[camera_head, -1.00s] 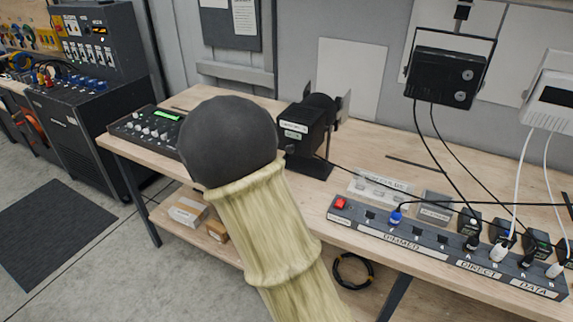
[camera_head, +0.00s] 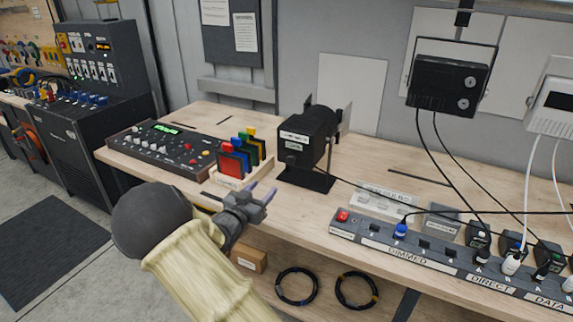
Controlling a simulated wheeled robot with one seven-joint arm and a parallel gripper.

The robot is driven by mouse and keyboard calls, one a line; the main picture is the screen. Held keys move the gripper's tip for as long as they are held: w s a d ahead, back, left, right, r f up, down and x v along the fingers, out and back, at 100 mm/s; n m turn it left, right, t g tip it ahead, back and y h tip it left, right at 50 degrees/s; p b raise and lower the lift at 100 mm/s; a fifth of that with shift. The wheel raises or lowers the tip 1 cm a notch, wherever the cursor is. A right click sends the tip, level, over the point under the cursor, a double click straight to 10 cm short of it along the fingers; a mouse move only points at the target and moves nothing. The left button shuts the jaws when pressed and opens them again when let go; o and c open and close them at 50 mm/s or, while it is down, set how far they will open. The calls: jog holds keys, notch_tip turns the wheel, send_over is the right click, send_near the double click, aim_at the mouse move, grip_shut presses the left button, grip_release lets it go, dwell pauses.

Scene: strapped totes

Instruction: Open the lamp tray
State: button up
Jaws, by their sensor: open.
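My gripper (camera_head: 262,192) is in the middle of the view, over the front edge of the bench. Its two fingers are apart and nothing shows between them. A pale, see-through tray (camera_head: 384,200) with a label and small items lies on the bench, to the right of my gripper and apart from it. It may be the lamp tray, but its label is too small to read. A black spotlight (camera_head: 305,148) with labels on its side stands on the bench behind and right of my gripper. I cannot see an opened tray on it.
A rack of coloured gel frames (camera_head: 238,158) stands close behind my gripper, beside a control desk (camera_head: 165,147). A power strip (camera_head: 440,250) with plugs and cables runs along the right front edge. Lights hang at upper right. Coiled cables (camera_head: 297,286) lie below.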

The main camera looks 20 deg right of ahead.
aim_at(289, 161)
jog(key=p+x, duration=0.3)
jog(key=x, duration=1.2)
jog(key=shift+w+d, duration=0.25)
jog(key=shift+d, duration=0.05)
grip_shut()
